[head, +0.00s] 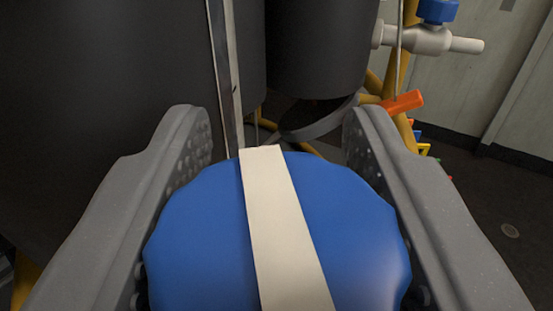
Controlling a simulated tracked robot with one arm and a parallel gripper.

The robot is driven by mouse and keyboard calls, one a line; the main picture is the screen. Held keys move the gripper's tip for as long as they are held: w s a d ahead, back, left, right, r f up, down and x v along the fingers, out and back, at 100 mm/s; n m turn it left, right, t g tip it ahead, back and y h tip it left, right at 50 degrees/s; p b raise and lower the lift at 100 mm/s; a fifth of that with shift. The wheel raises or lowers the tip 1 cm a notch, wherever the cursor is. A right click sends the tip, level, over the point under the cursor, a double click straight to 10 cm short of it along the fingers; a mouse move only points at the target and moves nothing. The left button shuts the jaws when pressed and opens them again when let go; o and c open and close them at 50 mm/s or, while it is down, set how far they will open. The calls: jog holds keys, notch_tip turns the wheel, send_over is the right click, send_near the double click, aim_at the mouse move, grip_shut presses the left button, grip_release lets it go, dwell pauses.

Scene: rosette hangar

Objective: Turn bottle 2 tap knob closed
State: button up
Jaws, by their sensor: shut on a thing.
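A large blue tap knob (345,215) with a scalloped edge fills the lower middle of the head view. A cream stripe (275,220) runs across its face, from the top edge down and slightly to the right. My gripper (277,135) has one grey finger on each side of the knob and is shut on it. The knob hides the tap body behind it. No number shows on it, so I cannot tell which bottle it belongs to.
A dark bottle (90,90) stands close at the left, with another dark bottle (320,45) behind. A white tap (430,40) with a blue knob (437,11) is at the upper right. Yellow frame tubes and an orange handle (403,102) are near my right finger. Open floor lies right.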

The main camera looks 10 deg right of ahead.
jog(key=shift+d+r+m+g+h+p, duration=0.15)
jog(key=shift+m+g+h+p, duration=0.25)
jog(key=shift+m+h+p, duration=0.85)
jog(key=shift+d+f+h, duration=0.1)
jog(key=shift+f+h, duration=0.1)
jog(key=shift+h, duration=0.55)
jog(key=shift+s+d+m+g+h+b, duration=0.1)
jog(key=shift+m+g+h+b, duration=0.4)
jog(key=shift+m+g+h, duration=0.45)
jog(key=shift+t, duration=0.25)
jog(key=o, duration=1)
